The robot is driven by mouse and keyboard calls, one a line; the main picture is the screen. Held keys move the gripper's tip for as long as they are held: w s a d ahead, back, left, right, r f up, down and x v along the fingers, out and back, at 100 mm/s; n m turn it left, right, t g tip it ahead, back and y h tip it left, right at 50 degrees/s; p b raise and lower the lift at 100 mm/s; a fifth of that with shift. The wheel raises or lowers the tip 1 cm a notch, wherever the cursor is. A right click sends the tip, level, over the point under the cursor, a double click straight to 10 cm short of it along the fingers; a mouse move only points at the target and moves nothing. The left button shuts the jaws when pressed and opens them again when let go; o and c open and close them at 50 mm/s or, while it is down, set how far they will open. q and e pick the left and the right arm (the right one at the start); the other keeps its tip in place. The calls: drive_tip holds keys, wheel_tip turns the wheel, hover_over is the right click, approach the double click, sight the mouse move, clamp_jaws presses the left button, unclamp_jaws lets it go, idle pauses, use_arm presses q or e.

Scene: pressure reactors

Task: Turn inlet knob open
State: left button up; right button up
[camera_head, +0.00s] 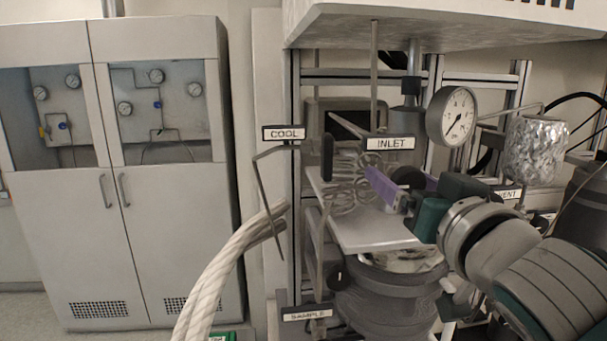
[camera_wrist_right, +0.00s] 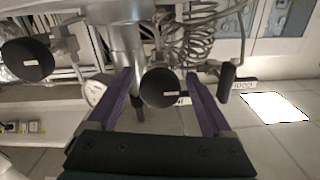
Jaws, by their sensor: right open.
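The white INLET label (camera_head: 389,143) hangs in the middle right of the head view. My right gripper (camera_head: 385,185), with purple fingers, reaches in from the right just below it. A dark round knob (camera_head: 408,177) shows in part between the fingers. In the right wrist view, my right gripper (camera_wrist_right: 158,76) is open, with one finger on each side of a black round knob (camera_wrist_right: 165,90). Gaps show beside the knob, and I cannot tell whether either finger touches it. The small label on the knob is unreadable. My left gripper is not in view.
A pressure gauge (camera_head: 452,115) and a foil-wrapped vessel (camera_head: 536,150) stand near my right arm. Coiled tubing (camera_head: 352,190) and the COOL label (camera_head: 283,133) are to the left. Another black knob (camera_wrist_right: 25,60) is at the left in the wrist view. A grey cabinet (camera_head: 75,230) stands at far left.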

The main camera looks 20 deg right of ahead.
clamp_jaws()
idle(0.5)
drive_tip(key=shift+n, duration=0.4)
drive_tip(key=n, duration=0.8)
drive_tip(key=shift+r, duration=0.1)
drive_tip(key=n, duration=0.4)
drive_tip(key=shift+n, duration=0.4)
drive_tip(key=n, duration=0.4)
drive_tip(key=shift+p, duration=0.3)
drive_tip(key=shift+n, duration=0.3)
